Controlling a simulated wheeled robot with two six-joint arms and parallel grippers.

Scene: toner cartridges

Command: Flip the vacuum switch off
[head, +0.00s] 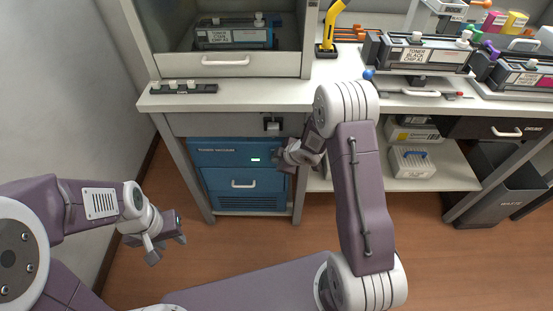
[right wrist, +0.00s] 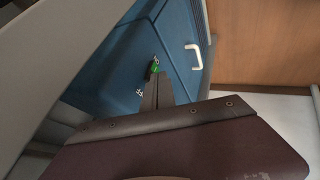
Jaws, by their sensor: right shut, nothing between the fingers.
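The blue toner vacuum (head: 221,176) stands under the left bench, with a small lit green part (head: 255,160) on its upper front. In the right wrist view the green part (right wrist: 154,68) shows right by my fingertips; I cannot tell whether they touch it. A separate switch lever cannot be made out there. My right gripper (head: 286,157) is shut and empty, in front of the vacuum's right side; its fingers (right wrist: 156,84) point at the blue front. My left gripper (head: 163,246) is open and empty, low above the floor at left.
A small white fitting with a dark part (head: 272,125) hangs under the bench edge, above the vacuum. The vacuum's white handle (head: 243,184) sticks out below. A dark strip (head: 184,88) lies on the bench. A shelf with boxes (head: 413,163) is at right. Floor at front left is clear.

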